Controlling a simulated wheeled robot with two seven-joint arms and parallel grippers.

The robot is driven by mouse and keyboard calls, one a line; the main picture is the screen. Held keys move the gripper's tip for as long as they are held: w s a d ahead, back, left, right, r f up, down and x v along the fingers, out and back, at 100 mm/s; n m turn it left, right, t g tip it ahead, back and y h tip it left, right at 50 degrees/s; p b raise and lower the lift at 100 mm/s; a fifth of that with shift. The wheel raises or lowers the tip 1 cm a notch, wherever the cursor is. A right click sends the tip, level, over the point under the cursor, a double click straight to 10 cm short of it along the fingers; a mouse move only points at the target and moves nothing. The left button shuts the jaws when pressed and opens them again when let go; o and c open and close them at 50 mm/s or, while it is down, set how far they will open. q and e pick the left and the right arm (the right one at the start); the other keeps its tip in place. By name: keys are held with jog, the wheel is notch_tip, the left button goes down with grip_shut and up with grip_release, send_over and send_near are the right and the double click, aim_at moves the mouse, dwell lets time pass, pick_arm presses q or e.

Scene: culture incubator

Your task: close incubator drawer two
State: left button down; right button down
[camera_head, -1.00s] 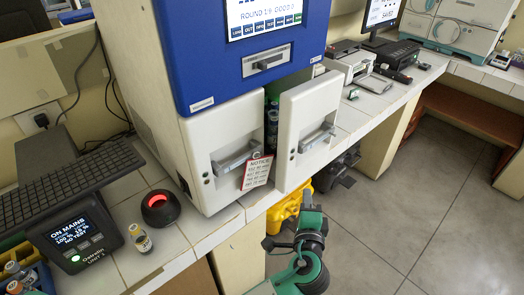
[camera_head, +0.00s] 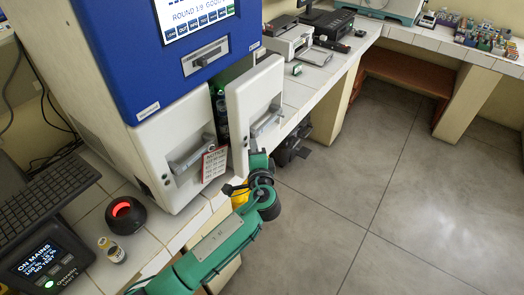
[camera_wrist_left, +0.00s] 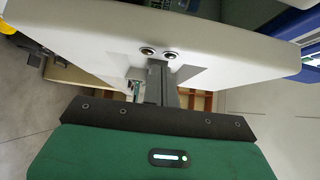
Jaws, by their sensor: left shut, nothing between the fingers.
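The incubator (camera_head: 100,75) has two white drawers side by side under its blue front. The right drawer (camera_head: 240,108) stands pulled out, with bottles (camera_head: 221,112) showing in the gap behind its front. The left drawer (camera_head: 150,165) is flush with the body. My left gripper (camera_head: 258,153) is at the lower part of the right drawer's front, below its grey handle (camera_head: 266,122). In the left wrist view the drawer front (camera_wrist_left: 80,32) spans the top, and my shut, empty fingers (camera_wrist_left: 157,75) point at it. I cannot tell whether they touch it. My right gripper is not in view.
A red-lit black device (camera_head: 125,214), a small vial (camera_head: 111,249) and a keyboard (camera_head: 45,190) stand on the tiled counter at left. A printer (camera_head: 288,38) stands beyond the incubator. The floor at right is clear.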

pick_arm(q)
jog(key=shift+w+a, duration=0.15)
jog(key=shift+a, duration=0.15)
jog(key=shift+w+a, duration=0.1)
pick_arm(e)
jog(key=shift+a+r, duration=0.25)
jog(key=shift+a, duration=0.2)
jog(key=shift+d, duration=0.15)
